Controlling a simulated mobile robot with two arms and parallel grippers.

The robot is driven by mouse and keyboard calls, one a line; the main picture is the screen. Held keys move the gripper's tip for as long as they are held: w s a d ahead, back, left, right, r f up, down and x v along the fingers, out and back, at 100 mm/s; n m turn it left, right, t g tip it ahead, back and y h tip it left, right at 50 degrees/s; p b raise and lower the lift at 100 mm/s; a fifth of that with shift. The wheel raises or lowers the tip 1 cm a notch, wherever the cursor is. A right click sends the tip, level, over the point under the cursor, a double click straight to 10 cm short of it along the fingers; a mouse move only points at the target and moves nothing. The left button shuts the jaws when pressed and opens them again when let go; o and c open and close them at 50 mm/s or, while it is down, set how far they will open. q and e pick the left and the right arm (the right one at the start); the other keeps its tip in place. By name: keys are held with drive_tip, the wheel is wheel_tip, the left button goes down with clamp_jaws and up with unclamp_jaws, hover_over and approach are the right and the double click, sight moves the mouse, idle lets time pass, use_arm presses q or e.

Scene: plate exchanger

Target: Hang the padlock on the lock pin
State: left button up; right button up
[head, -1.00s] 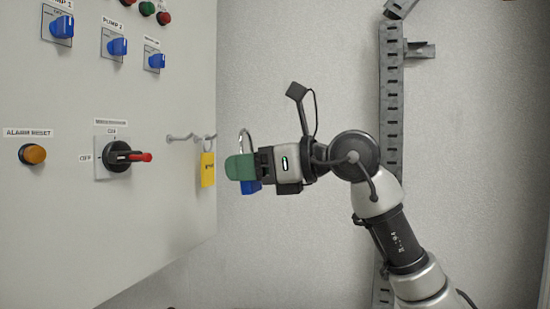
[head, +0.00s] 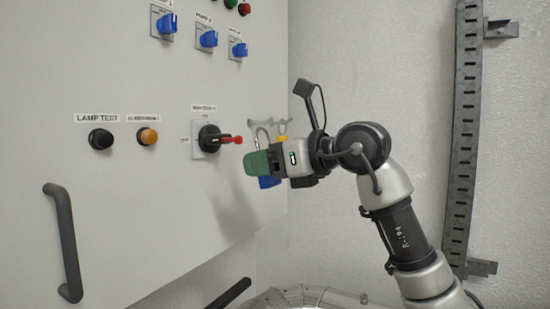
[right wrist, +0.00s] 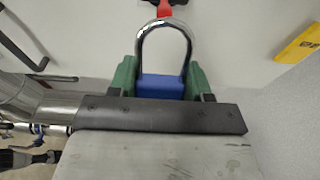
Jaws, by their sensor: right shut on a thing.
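The padlock has a blue body (head: 269,182) and a silver shackle that points up. In the right wrist view, its blue body (right wrist: 160,87) sits between the green fingers. My right gripper (head: 257,164) is shut on the padlock, held in front of the panel. I cannot make out a separate lock pin or any contact. My left gripper is not in view.
A dark door handle (head: 64,242) stands out from the panel at lower left. Blue knobs (head: 207,39) are above.

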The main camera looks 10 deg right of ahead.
drive_tip(key=p+x, duration=0.2)
drive_tip(key=x, duration=0.4)
drive_tip(key=shift+w+a, duration=0.15)
drive_tip(key=shift+a, duration=0.05)
idle(0.4)
idle(0.5)
drive_tip(key=o, duration=1)
